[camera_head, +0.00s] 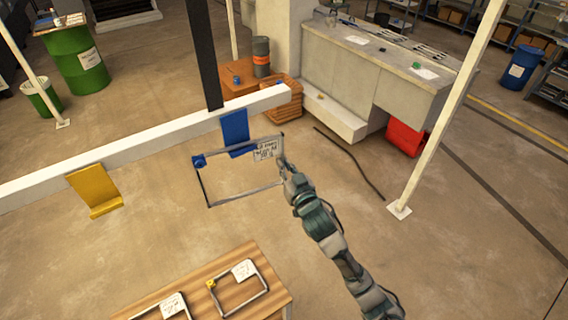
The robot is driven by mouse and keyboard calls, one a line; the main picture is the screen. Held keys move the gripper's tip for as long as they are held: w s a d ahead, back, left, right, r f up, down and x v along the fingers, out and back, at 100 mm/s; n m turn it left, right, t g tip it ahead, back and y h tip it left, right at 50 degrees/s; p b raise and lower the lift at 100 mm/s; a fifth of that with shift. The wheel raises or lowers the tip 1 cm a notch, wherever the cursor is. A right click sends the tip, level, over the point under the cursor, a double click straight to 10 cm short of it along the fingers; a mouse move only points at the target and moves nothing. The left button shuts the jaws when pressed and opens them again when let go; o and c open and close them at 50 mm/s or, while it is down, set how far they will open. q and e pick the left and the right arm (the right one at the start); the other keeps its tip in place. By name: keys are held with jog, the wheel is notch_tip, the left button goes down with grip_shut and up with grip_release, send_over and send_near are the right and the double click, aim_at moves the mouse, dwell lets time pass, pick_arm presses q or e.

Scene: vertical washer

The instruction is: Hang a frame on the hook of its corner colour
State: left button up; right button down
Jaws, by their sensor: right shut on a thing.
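My right gripper (285,167) is shut on the right side of a thin grey frame (240,198) with a blue corner (199,161) at its upper left and a white label at its upper right. The frame is held up just in front of the blue hook (235,127) on the white beam. Its top edge overlaps the lower part of that hook in the picture; I cannot tell whether they touch. A yellow hook (92,188) hangs further left on the beam. A frame with a yellow corner (240,293) lies on the wooden table. My left gripper is out of view.
The white beam (150,142) crosses from the left, with a dark post (205,50) at it. The wooden table (280,296) at the bottom also bears another labelled frame (166,308), partly cut off. A pale pole (440,120) stands at right. Floor between is clear.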

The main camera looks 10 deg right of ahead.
jog(key=shift+f, duration=0.15)
jog(key=c, duration=1.2)
grip_release()
jog(key=s+d, duration=0.1)
jog(key=s, duration=0.2)
jog(key=s+d+p, duration=0.1)
jog(key=s, duration=0.2)
jog(key=s+d+p, duration=0.1)
jog(key=s, duration=0.2)
jog(key=shift+s+d, duration=0.2)
jog(key=shift+d, duration=0.05)
